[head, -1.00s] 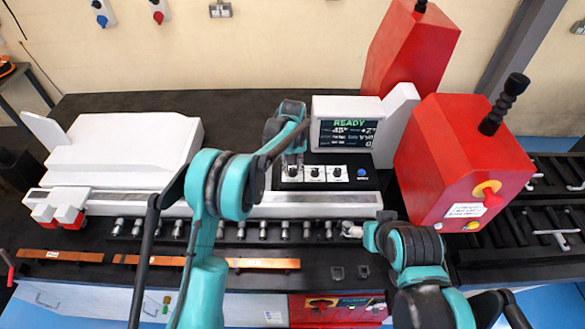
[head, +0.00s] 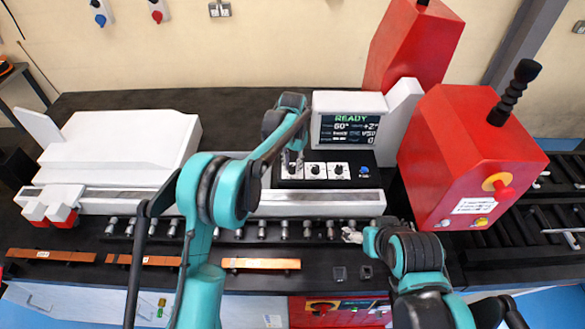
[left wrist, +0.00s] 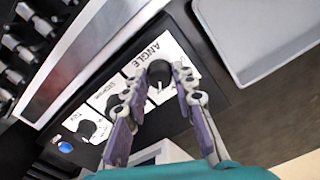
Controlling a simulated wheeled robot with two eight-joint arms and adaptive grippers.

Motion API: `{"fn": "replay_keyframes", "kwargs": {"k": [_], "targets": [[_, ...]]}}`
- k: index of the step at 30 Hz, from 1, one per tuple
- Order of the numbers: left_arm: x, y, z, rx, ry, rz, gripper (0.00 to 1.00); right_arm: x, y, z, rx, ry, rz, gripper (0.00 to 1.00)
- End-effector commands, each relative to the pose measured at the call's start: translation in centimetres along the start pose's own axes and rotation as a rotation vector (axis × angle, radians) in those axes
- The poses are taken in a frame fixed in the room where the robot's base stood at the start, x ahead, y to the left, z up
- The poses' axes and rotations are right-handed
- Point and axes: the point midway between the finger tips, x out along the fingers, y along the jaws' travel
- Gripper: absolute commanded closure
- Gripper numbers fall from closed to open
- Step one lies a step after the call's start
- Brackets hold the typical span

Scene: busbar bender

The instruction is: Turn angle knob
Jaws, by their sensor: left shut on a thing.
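The angle knob (left wrist: 159,70) is a round black knob with a white pointer line, on a white plate marked ANGLE. In the left wrist view it sits between the fingertips of my left gripper (left wrist: 160,80), which is shut on it. In the head view my left gripper (head: 292,163) comes down over the leftmost control plate and hides most of the knob. The display (head: 347,129) above the panel reads READY and 60°. My right gripper (head: 352,235) is low by the roller row, largely hidden by its own arm; its jaws are unclear.
Two more knobs (head: 314,170) (head: 337,170) and a blue button (head: 364,171) are to the right on the panel. A red machine housing (head: 455,160) stands at the right. Copper bars (head: 260,264) lie along the front, before the rollers.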

Motion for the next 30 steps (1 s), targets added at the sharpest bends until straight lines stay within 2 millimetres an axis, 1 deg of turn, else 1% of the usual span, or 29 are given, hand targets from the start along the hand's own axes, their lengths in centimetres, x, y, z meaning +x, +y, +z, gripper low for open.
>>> {"fn": "replay_keyframes", "kwargs": {"k": [1, 6, 18, 24, 30], "targets": [[0.2, 0.0, 0.0, 0.042, -0.001, 0.0, 1.0, 0.4, 0.0, 0.3, 0.0, 0.0, 0.0, 0.21], [0.2, 0.0, 0.0, 0.203, -0.001, 0.0, 1.0, 0.9, 0.0, 0.7, 0.0, 0.0, 0.0, 0.21], [0.1, 0.0, 0.0, 0.548, -0.001, 0.0, 1.0, 1.8, 0.0, 1.3, 0.0, 0.0, 0.0, 0.21], [0.1, 0.0, 0.0, 0.666, -0.001, 0.0, 1.0, 2.1, 0.0, 1.5, 0.0, 0.0, 0.0, 0.21], [0.0, 0.0, 0.0, 0.735, -0.001, 0.0, 1.0, 2.2, 0.0, 1.6, 0.0, 0.0, 0.0, 0.21]]}}
